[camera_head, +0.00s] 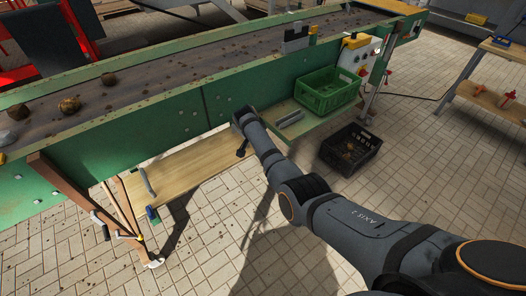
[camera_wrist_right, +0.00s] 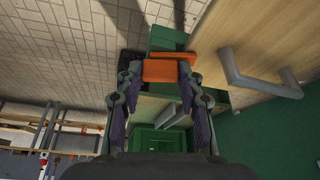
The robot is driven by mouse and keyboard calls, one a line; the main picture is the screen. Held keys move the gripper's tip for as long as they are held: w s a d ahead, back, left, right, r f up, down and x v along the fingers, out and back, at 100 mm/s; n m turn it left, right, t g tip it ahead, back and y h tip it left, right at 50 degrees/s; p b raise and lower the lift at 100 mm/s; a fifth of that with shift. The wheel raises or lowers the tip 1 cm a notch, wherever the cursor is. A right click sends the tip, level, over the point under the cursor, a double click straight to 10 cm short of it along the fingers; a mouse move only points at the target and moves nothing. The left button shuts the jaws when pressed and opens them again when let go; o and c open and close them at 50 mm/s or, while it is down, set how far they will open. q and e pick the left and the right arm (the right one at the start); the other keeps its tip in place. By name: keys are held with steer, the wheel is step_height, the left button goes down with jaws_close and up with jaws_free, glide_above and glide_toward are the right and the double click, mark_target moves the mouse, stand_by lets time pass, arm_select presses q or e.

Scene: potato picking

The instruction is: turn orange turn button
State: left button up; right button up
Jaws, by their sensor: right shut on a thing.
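My right gripper (camera_wrist_right: 159,75) is shut on the block, one finger on each side. In the head view my right arm comes in from the lower right. Its gripper (camera_head: 242,147) is small and dark beside the green side wall of the conveyor (camera_head: 230,95), above the wooden shelf. I cannot make out the orange button there. My left gripper is not in view.
A wooden shelf (camera_head: 199,160) with a grey handle (camera_head: 147,181) lies below the conveyor. A green crate (camera_head: 326,93) stands on a ledge to the right, and a black crate (camera_head: 367,139) is on the floor. Several potatoes lie on the belt.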

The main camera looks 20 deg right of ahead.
steer(key=shift+w+m+g+h+b, duration=0.1)
steer(key=shift+m+g+h+b, duration=0.4)
steer(key=shift+m+b, duration=1.3)
steer(key=o, duration=1.2)
steer(key=shift+y, duration=0.3)
steer(key=shift+c, duration=0.2)
steer(key=v, duration=1.2)
steer(key=shift+w, duration=0.15)
